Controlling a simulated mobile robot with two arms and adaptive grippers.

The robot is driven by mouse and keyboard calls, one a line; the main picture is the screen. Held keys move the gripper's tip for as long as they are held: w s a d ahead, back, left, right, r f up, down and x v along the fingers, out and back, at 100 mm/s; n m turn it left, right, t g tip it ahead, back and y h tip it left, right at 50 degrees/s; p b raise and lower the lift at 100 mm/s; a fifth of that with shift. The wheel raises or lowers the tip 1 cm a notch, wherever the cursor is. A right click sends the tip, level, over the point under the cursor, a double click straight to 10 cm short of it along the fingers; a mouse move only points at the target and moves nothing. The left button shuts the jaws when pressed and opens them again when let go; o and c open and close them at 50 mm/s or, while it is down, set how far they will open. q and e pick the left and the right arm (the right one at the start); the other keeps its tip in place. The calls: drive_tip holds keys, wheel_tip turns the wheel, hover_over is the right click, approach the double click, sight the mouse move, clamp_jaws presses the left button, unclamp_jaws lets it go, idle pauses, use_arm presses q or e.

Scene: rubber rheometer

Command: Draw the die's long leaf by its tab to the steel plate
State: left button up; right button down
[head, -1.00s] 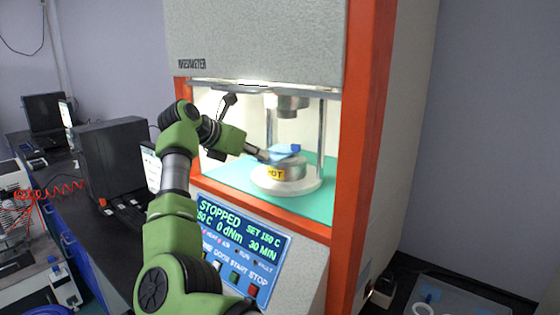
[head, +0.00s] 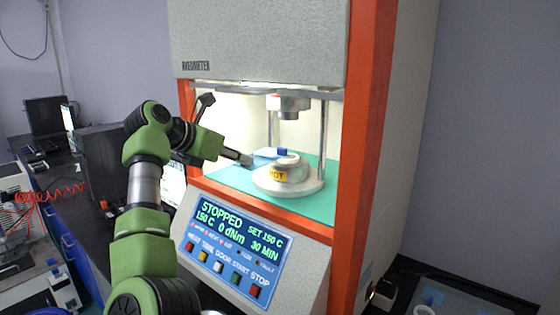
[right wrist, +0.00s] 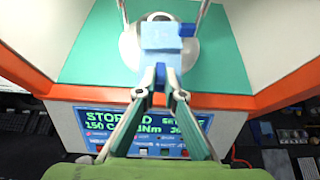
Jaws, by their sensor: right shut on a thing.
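The round die (head: 290,168) with a yellow HOT label sits on a white disc inside the rheometer. The light-blue long leaf (head: 265,154) reaches from the left of the die top to my right gripper (head: 248,160). A small dark-blue piece (head: 282,152) shows on top of the die. In the right wrist view, my gripper (right wrist: 160,76) is shut on the near end of the leaf (right wrist: 160,37), where its tab is; the fingers partly hide it. The leaf covers part of the pale die there. I cannot make out the steel plate for certain. My left gripper is not in view.
The rheometer's orange posts (head: 366,150) and steel rods (head: 322,128) frame the opening. A teal mat (head: 228,176) has free room left of the die. The control panel (head: 235,240) reads STOPPED. A grey tray (head: 470,298) lies at lower right.

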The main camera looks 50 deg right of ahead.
drive_tip(key=a+b, duration=0.4)
drive_tip(key=a, duration=0.6)
drive_tip(key=shift+s+a, duration=0.4)
drive_tip(key=shift+s, duration=0.05)
idle(0.6)
drive_tip(key=shift+d, duration=0.15)
drive_tip(key=d+p, duration=0.3)
drive_tip(key=d, duration=0.3)
drive_tip(key=shift+w, duration=0.25)
drive_tip(key=shift+f, duration=0.1)
